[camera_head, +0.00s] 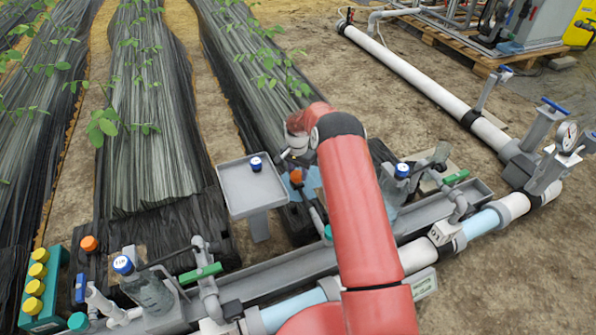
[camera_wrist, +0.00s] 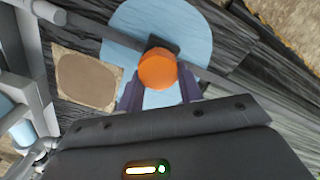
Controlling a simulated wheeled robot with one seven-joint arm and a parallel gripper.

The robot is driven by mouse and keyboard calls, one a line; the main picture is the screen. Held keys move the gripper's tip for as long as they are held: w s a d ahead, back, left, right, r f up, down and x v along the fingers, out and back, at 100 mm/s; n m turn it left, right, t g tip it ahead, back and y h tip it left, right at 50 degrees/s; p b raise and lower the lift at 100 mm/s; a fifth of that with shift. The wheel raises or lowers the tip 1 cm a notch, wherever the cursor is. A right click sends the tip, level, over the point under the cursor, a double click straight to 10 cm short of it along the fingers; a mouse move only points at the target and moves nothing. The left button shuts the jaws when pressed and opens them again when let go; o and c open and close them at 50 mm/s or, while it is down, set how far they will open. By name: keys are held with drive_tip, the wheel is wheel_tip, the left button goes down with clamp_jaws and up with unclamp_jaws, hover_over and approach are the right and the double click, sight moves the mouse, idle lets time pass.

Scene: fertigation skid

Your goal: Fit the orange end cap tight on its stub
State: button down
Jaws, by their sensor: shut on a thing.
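My gripper (camera_wrist: 160,88) is shut on the orange end cap (camera_wrist: 157,70), which sits between its two dark fingers in the wrist view. A small black block (camera_wrist: 162,44) shows just behind the cap, in line with a dark pipe; I cannot tell whether the cap touches it or how far on it is. In the head view the orange cap (camera_head: 296,177) shows below my red arm's wrist, over a light blue patch (camera_head: 313,184). The stub's end is hidden by the cap. Another orange cap (camera_head: 89,243) is at the lower left.
A grey tray stand (camera_head: 240,205) holding a blue-topped cap (camera_head: 256,164) stands left of my wrist. Clear filter bowls, green-handled valves (camera_head: 202,272) and a grey channel line the front. A green crate (camera_head: 52,318) with yellow caps is at the far left. Black-covered plant rows lie behind.

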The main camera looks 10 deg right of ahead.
drive_tip(key=shift+f, duration=0.35)
idle(0.4)
drive_tip(key=c, duration=1.3)
unclamp_jaws()
drive_tip(key=shift+o, duration=0.2)
drive_tip(key=shift+f, duration=0.35)
drive_tip(key=shift+c, duration=0.4)
